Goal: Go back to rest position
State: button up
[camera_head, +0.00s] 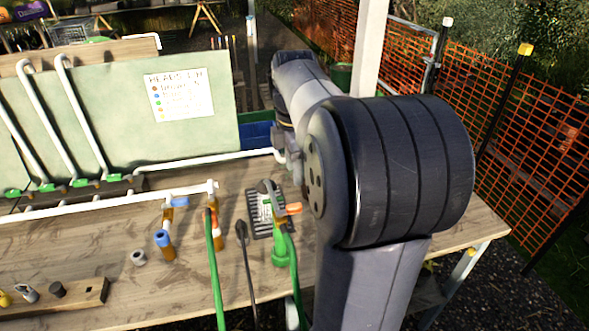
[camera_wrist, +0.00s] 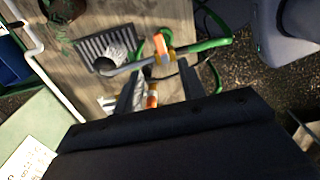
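The task names no object, only my arm. In the wrist view my gripper (camera_wrist: 160,72) has its two dark fingers apart, with a clear gap between them. An orange-and-white piece (camera_wrist: 151,97) shows through that gap; I see no contact with the fingers, and its depth is unclear. In the head view my arm rises at the right of the bench and bends over toward it. My fingers cannot be made out there.
Below is the wooden bench (camera_head: 110,260). A hose fitting with an orange part (camera_head: 292,209), a green hose (camera_head: 215,265), a dark slotted plate (camera_head: 256,215) and amber tubes (camera_head: 167,250) lie near the arm. White pipes (camera_head: 85,120) stand left; orange netting (camera_head: 545,130) is right.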

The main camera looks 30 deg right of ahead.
aim_at(295, 206)
jog(key=shift+f, duration=0.1)
notch_tip(295, 206, down, 10)
jog(key=shift+f+p, duration=0.15)
jog(key=shift+p, duration=0.25)
jog(key=shift+f, duration=0.25)
jog(key=shift+m, duration=0.3)
jog(key=shift+r, duration=0.1)
